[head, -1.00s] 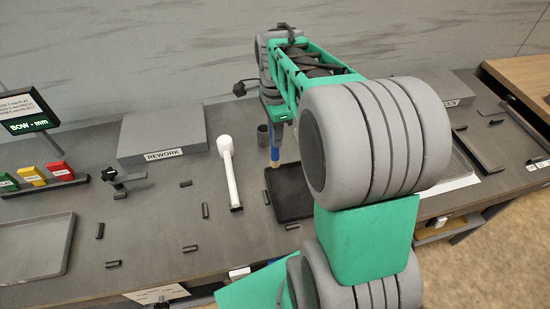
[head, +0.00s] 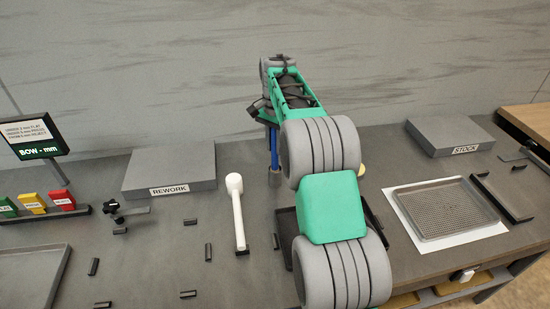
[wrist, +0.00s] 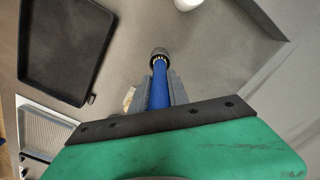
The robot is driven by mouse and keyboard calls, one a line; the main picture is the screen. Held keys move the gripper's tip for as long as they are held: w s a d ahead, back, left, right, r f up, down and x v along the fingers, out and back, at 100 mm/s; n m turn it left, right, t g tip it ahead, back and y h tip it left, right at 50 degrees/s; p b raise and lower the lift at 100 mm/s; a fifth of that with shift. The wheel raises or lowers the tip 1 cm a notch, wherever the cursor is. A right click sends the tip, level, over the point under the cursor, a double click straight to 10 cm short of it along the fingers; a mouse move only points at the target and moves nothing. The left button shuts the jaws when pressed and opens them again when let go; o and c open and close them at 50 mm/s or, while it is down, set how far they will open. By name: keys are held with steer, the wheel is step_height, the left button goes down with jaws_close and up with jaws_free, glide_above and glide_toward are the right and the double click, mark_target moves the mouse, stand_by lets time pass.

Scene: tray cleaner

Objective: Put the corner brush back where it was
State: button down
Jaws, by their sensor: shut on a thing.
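The corner brush has a blue handle (head: 274,148), which also shows in the wrist view (wrist: 160,85). My gripper (wrist: 163,88) is shut on this handle, with a grey finger on each side. The brush points down at a small dark round cup (wrist: 159,53), which shows as a grey cylinder in the head view (head: 275,179). Its pale lower end lines up with the cup's mouth. I cannot tell whether it is inside or just above. My arm hides part of the brush in the head view.
A white round-headed tool (head: 238,210) stands left of the cup. A dark tray (head: 284,232) lies in front, partly behind my arm. A mesh tray (head: 398,194) on white paper lies right. The REWORK block (head: 170,172) is at the back left.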

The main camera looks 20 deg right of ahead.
mark_target(275, 169)
steer(key=shift+f, duration=1.9)
steer(key=c, duration=1.3)
jaws_free()
step_height(275, 169, up, 12)
steer(key=shift+r, duration=0.1)
steer(key=s+a+r+n+t, duration=0.25)
steer(key=s+a+n, duration=0.35)
steer(key=s+a, duration=0.4)
steer(key=s+a+f+n, duration=0.1)
steer(key=s+f+n, duration=0.1)
steer(key=s, duration=0.3)
steer(key=s+a+f+n+t, duration=0.1)
steer(key=s+a+f+n, duration=0.1)
steer(key=s+f, duration=0.2)
steer(key=s+a+f+n, duration=0.1)
steer(key=s+f, duration=0.2)
steer(key=s, duration=0.4)
steer(key=shift+s+a+n, duration=0.35)
steer(key=shift+s+n, duration=0.05)
